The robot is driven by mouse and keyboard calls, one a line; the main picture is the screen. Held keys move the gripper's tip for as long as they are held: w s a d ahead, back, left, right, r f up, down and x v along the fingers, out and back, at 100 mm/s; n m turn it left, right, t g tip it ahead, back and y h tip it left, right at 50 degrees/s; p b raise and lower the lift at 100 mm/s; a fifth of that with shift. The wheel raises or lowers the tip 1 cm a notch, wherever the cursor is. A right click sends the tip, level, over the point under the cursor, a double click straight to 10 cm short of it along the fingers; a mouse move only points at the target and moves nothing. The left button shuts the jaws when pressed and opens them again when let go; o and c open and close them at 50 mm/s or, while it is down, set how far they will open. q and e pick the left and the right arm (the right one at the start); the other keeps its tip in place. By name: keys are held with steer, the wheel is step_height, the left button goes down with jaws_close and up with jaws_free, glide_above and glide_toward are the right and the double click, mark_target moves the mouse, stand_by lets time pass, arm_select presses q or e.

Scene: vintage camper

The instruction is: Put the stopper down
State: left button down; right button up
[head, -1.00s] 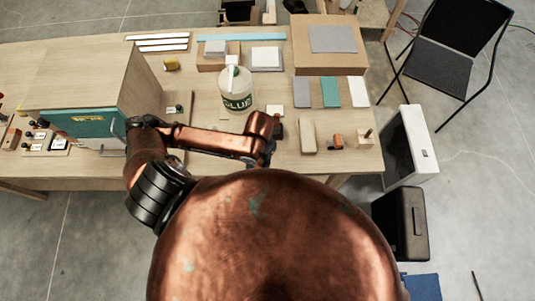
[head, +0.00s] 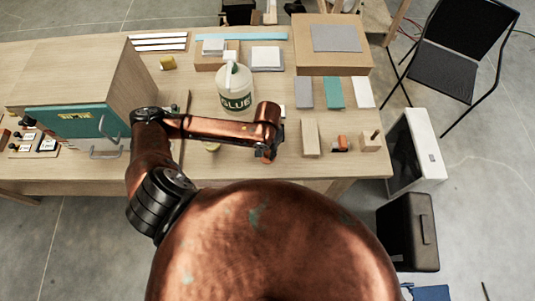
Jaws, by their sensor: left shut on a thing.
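My left arm comes in from the left and reaches across the front of the table, in front of the glue jug (head: 235,88). My left gripper (head: 265,156) is at the end of this arm, pointing down over the table near its front edge. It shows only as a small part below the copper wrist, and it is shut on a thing. I take this to be the stopper, but the wrist hides it and I cannot make out its shape. I cannot tell how high it is above the table. My right gripper is out of view.
A wooden block (head: 310,138), an orange item (head: 341,143) and a block with a dark peg (head: 370,141) stand right of the gripper. A small pale round item (head: 211,147) lies below my forearm. A wooden cabinet with a teal front (head: 72,121) stands left.

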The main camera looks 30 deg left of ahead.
mark_target(268, 152)
arm_select(q)
steer(key=shift+f, duration=0.85)
steer(key=c, duration=1.7)
jaws_free()
steer(key=shift+f, duration=0.1)
step_height(268, 152, up, 12)
steer(key=shift+r+p, duration=0.15)
steer(key=shift+p, duration=0.2)
